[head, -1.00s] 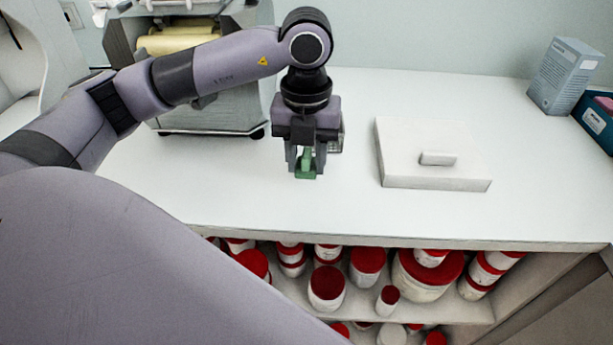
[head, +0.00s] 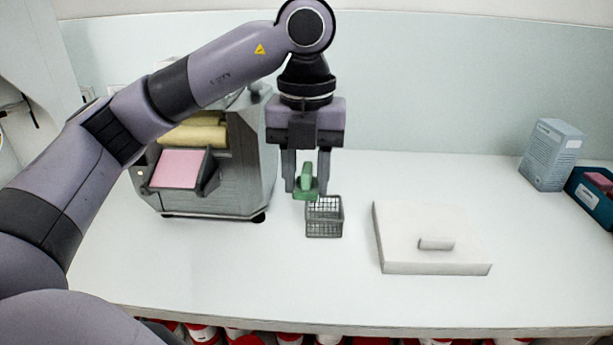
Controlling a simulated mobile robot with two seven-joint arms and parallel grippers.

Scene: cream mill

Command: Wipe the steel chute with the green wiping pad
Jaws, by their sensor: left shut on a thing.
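My left gripper (head: 306,186) is shut on the green wiping pad (head: 306,190) and holds it in the air. The pad hangs by its raised grip, over or just behind the small grey wire basket (head: 324,218) in the picture. The chute (head: 181,168) sticks out from the front of the grey mill (head: 243,160), left of the gripper. It has dark side walls and its sloping face shows pink. The pad is well to the right of the chute and apart from it. My right gripper is not in view.
Pale yellow rollers (head: 196,134) sit above the chute. A white slab with a small block (head: 436,243) lies right of the basket. A blue-grey box (head: 552,155) and a dark teal bin (head: 590,198) stand at the far right. The front of the white counter (head: 230,275) is clear.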

